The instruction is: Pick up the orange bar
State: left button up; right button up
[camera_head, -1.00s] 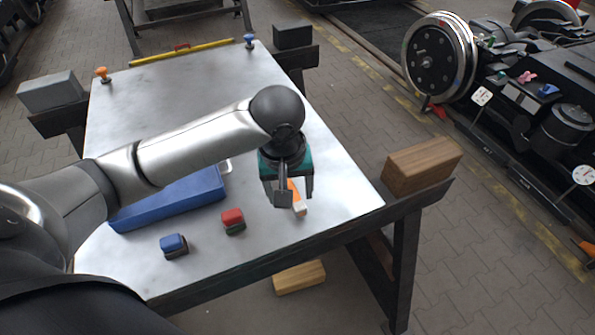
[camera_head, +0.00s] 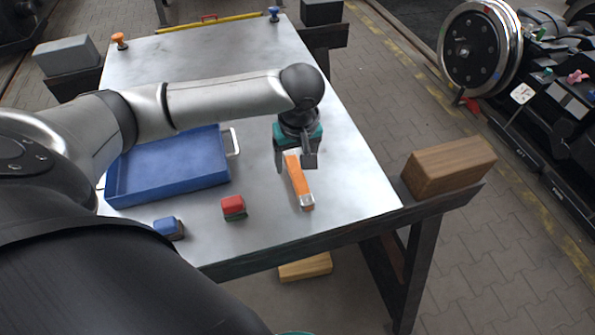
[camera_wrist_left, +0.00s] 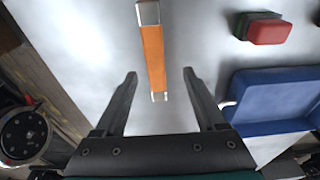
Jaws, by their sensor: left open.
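The orange bar (camera_head: 298,178) with silver ends lies on the metal table near its front right part. My left gripper (camera_head: 296,166) is open and empty, above the bar's far end in the head view. It also shows in the left wrist view (camera_wrist_left: 160,75) with its fingers spread on either side of the bar's line.
A blue tray (camera_head: 115,190) lies left of the bar. A red block (camera_head: 233,206) and a blue block (camera_head: 166,227) stand near the front edge of the table (camera_head: 350,205). A wooden block (camera_head: 450,166) sits at the right.

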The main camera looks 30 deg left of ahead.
aim_at(297, 174)
pick_arm(q)
jog(key=f+b, duration=0.1)
jog(key=f, duration=0.1)
jog(key=w+f+b, duration=0.1)
jog(key=f, duration=0.2)
jog(key=shift+f, duration=0.1)
grip_shut()
dwell(0.5)
